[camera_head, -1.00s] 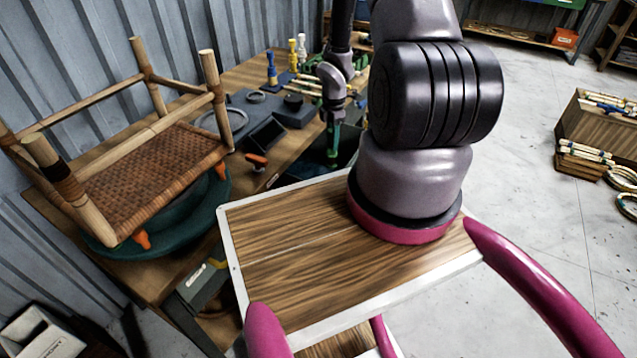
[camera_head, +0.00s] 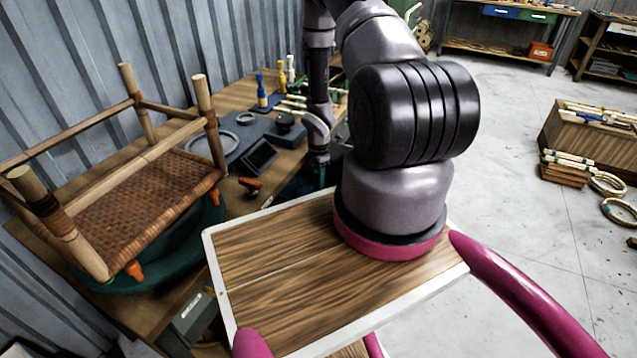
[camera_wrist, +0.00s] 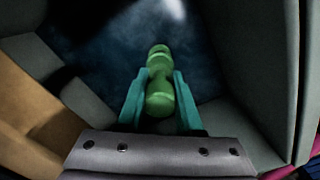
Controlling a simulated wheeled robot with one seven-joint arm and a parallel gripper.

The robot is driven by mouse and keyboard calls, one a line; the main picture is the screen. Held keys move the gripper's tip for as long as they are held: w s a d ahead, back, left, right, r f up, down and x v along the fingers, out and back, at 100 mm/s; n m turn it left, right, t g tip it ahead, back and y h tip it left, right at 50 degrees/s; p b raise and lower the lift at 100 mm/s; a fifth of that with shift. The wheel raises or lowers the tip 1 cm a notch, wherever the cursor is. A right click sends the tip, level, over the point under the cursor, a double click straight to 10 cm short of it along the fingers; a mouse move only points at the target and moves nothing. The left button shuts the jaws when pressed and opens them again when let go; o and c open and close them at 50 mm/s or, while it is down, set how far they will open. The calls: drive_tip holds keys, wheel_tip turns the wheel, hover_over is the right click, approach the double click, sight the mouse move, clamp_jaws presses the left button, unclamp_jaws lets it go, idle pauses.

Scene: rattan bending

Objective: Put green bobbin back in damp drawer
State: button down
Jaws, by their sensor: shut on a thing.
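The green bobbin (camera_wrist: 160,97) is between the two teal fingers of my gripper (camera_wrist: 160,74) in the wrist view. My gripper is shut on it. The fingers and bobbin are inside the open damp drawer (camera_wrist: 250,50), with its grey walls around them and a dark bluish floor below. I cannot tell whether the bobbin touches the floor. In the head view, only a dark part of the drawer (camera_head: 297,186) shows beside my arm, and the bobbin is hidden.
The bench (camera_head: 240,205) carries a woven rattan stool frame (camera_head: 140,185) on a teal stand at left. A wooden crate (camera_head: 590,140) stands right on open floor.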

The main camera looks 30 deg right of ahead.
drive_tip(key=shift+f, duration=0.6)
drive_tip(key=shift+f, duration=0.1)
drive_tip(key=c, duration=0.6)
unclamp_jaws()
drive_tip(key=shift+o, duration=0.2)
